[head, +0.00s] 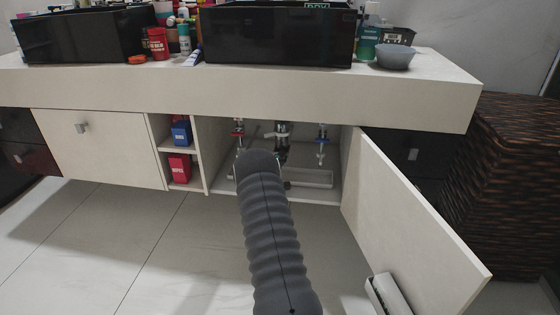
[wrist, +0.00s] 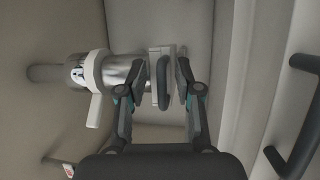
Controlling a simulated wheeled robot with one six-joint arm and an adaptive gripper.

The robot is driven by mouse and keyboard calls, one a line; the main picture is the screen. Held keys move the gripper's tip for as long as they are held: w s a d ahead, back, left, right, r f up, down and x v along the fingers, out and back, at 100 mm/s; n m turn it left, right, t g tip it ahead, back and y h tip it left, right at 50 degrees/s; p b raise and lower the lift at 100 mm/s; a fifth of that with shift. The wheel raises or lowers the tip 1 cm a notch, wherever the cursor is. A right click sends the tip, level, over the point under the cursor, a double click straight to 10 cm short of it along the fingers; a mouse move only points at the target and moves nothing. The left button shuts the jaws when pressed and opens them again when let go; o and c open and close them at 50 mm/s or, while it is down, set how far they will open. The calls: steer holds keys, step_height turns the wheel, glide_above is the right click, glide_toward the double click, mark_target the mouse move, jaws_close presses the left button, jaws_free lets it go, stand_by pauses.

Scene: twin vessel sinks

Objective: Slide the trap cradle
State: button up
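The trap (wrist: 122,72) is a silver cylinder in the wrist view, with a white collar or bracket on its left side. Right of it is a pale plate with a dark grey handle (wrist: 164,80); this looks like the trap cradle, though I cannot see fully how it joins the trap. My gripper (wrist: 163,75) is open, with one fingertip on each side of the handle and small gaps visible. In the head view, chrome plumbing (head: 282,132) shows inside the open cabinet. My grey sleeved arm reaches in and hides my gripper there.
The open cabinet door (head: 415,220) stands right of my arm. A divider and shelves with a blue box (head: 181,133) and a red box (head: 179,168) are on the left. Red (head: 238,134) and blue (head: 322,134) valves flank the plumbing. A pale tray (head: 310,178) lies on the cabinet floor.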

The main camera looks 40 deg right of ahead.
steer(key=shift+s+f, duration=0.1)
steer(key=v, duration=1.2)
steer(key=s+a+r+m+g+y+p, duration=0.25)
steer(key=s+a+r+g, duration=0.2)
steer(key=s+r, duration=0.55)
steer(key=s+a+r+m+g+y+p, duration=0.25)
steer(key=s+a+r, duration=0.3)
steer(key=r, duration=0.85)
steer(key=s+a+r+t+y+p, duration=0.1)
steer(key=s+a+r+t+y, duration=0.1)
steer(key=s+a, duration=0.5)
steer(key=s+a+r+n+t+y+p, duration=0.1)
steer(key=s+a+r+t+y+p, duration=0.1)
steer(key=s+a+r+y, duration=0.2)
steer(key=s+a+r+n+t+y+p, duration=0.1)
steer(key=s+a+y, duration=0.6)
steer(key=a, duration=1.1)
step_height(320, 180, up, 3)
steer(key=s+t, duration=0.1)
steer(key=s, duration=0.1)
steer(key=shift+s+a+f+y+p, duration=0.15)
steer(key=shift+s+a+y+p, duration=0.15)
steer(key=shift+s+a+y, duration=0.1)
